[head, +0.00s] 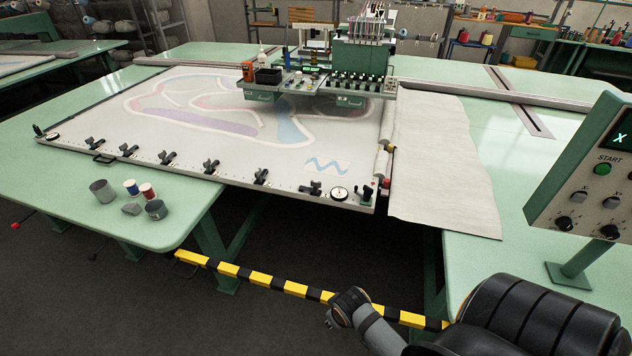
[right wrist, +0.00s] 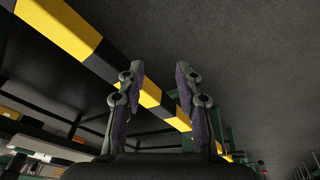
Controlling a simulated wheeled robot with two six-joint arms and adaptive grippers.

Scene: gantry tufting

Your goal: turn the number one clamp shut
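A row of several black clamps runs along the front rail (head: 230,181) of the cloth frame in the head view. They include a left clamp (head: 127,150), a middle clamp (head: 210,166) and a right clamp (head: 315,188). I cannot read any numbers, so I cannot tell which is number one or whether it is shut. My right gripper (right wrist: 158,76) is open and empty in the right wrist view, its fingers apart near the striped floor-level bar. My right arm (head: 540,315) is low at the right, well short of the clamps. My left gripper is not in view.
A yellow-and-black bar (head: 293,288) crosses in front of the frame; it also shows in the right wrist view (right wrist: 62,28). A control panel (head: 590,180) stands at right. A grey cup (head: 103,191) and spools sit on the left green table (head: 60,190).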

